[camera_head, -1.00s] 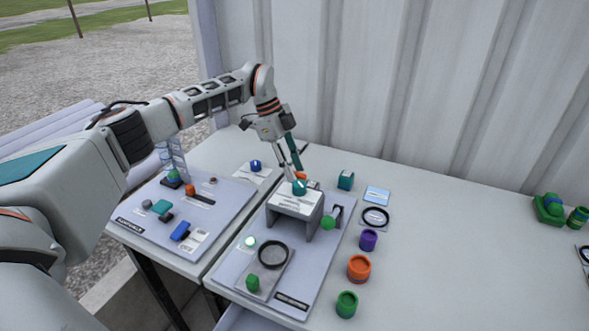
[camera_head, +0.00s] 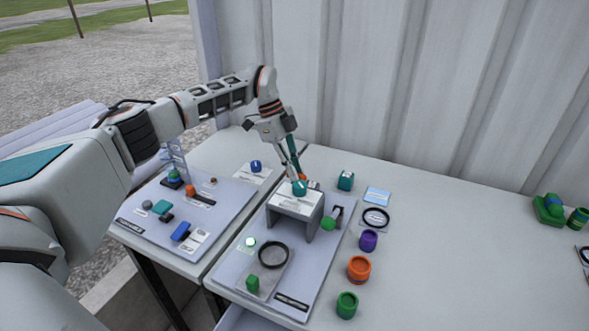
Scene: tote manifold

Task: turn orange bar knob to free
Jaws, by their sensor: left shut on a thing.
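The orange bar knob (camera_head: 303,178) shows as a small orange patch at the back of the right-hand board, behind the grey raised bridge (camera_head: 297,202). My left gripper (camera_head: 297,174) reaches down from above and is shut on the orange bar knob. Its fingers hide most of the knob, so which way the bar points cannot be told. A teal knob (camera_head: 299,188) stands on top of the bridge, just in front of the fingertips. My right gripper is not in view.
A green ball (camera_head: 328,223) is on a lever beside the bridge. A black ring (camera_head: 273,255) lies at the board's front. Purple (camera_head: 368,240), orange (camera_head: 359,269) and green (camera_head: 347,305) pots stand to the right. The table's right middle is clear.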

